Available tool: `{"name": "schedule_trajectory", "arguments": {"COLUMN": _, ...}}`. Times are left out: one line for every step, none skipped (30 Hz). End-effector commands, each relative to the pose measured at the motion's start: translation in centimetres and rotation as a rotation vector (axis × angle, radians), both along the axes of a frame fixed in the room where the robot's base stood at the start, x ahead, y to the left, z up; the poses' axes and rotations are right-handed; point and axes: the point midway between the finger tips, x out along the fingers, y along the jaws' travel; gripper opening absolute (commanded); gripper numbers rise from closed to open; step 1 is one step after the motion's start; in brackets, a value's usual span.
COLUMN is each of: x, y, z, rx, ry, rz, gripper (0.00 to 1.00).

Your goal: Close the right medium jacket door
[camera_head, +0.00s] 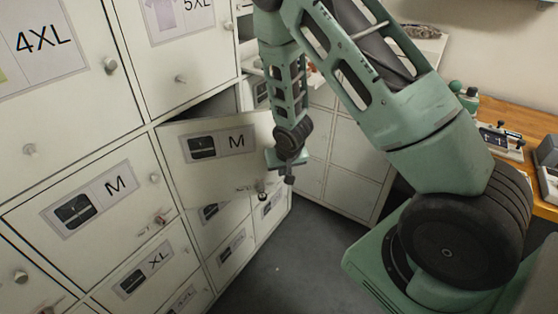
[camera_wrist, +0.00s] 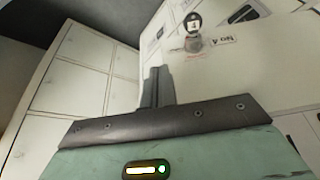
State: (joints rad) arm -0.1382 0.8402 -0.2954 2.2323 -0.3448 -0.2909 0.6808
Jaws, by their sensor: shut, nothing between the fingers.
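The right medium jacket door (camera_head: 217,158) is cream, with a black jacket picture and the letter M. It stands swung out from the cabinet, with a dark opening behind its top edge. My gripper (camera_head: 289,180) is at the door's free right edge, fingers pointing down. In the wrist view my gripper (camera_wrist: 155,88) shows as a narrow dark pair of fingers, shut and empty, in front of a pale panel. A round knob (camera_wrist: 193,42) and a small label show beyond it. I cannot tell whether the fingers touch the door.
A second M door (camera_head: 95,205) to the left is shut. Other closed doors, including 4XL (camera_head: 50,60) and XL (camera_head: 143,270), surround it. Pale lockers (camera_head: 350,150) stand behind my arm. A wooden desk (camera_head: 520,125) is at right. Grey floor (camera_head: 290,260) is clear below the door.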

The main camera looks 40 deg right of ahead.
Motion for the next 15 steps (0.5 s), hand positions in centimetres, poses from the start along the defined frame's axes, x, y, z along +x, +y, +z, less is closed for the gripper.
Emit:
{"name": "schedule_trajectory", "arguments": {"x": 0.1, "y": -0.1, "z": -0.7, "rx": -0.001, "ry": 0.004, "rz": 0.0, "gripper": 0.0}}
{"name": "schedule_trajectory", "arguments": {"x": 0.9, "y": -0.4, "z": -0.1, "rx": 0.0, "ry": -0.001, "rz": -0.002, "gripper": 0.0}}
{"name": "schedule_trajectory", "arguments": {"x": 1.5, "y": -0.7, "z": 0.0, "rx": 0.001, "ry": -0.001, "rz": -0.003, "gripper": 0.0}}
{"name": "schedule_trajectory", "arguments": {"x": 1.9, "y": -0.8, "z": 0.0, "rx": 0.0, "ry": -0.001, "rz": -0.002, "gripper": 0.0}}
{"name": "schedule_trajectory", "arguments": {"x": 2.3, "y": -0.9, "z": -0.1, "rx": -0.001, "ry": -0.001, "rz": -0.001, "gripper": 0.0}}
{"name": "schedule_trajectory", "arguments": {"x": 2.7, "y": -1.1, "z": -0.1, "rx": 0.0, "ry": -0.001, "rz": -0.002, "gripper": 0.0}}
{"name": "schedule_trajectory", "arguments": {"x": 2.9, "y": -1.2, "z": -0.1, "rx": 0.001, "ry": 0.0, "rz": -0.002, "gripper": 0.0}}
{"name": "schedule_trajectory", "arguments": {"x": 3.2, "y": -1.3, "z": -0.2, "rx": 0.001, "ry": 0.0, "rz": -0.002, "gripper": 0.0}}
{"name": "schedule_trajectory", "arguments": {"x": 3.4, "y": -1.3, "z": -0.2, "rx": 0.0, "ry": 0.0, "rz": -0.002, "gripper": 0.0}}
{"name": "schedule_trajectory", "arguments": {"x": 3.6, "y": -1.4, "z": -0.2, "rx": 0.0, "ry": 0.001, "rz": -0.001, "gripper": 0.0}}
{"name": "schedule_trajectory", "arguments": {"x": 3.7, "y": -1.4, "z": -0.3, "rx": 0.0, "ry": 0.001, "rz": -0.001, "gripper": 0.0}}
{"name": "schedule_trajectory", "arguments": {"x": 3.8, "y": -1.4, "z": -0.3, "rx": 0.0, "ry": 0.0, "rz": -0.001, "gripper": 0.0}}
{"name": "schedule_trajectory", "arguments": {"x": 3.9, "y": -1.4, "z": -0.3, "rx": 0.0, "ry": 0.0, "rz": -0.001, "gripper": 0.0}}
{"name": "schedule_trajectory", "arguments": {"x": 3.9, "y": -1.4, "z": -0.3, "rx": 0.0, "ry": 0.0, "rz": -0.001, "gripper": 0.0}}
{"name": "schedule_trajectory", "arguments": {"x": 3.9, "y": -1.4, "z": -0.4, "rx": 0.0, "ry": 0.0, "rz": -0.001, "gripper": 0.0}}
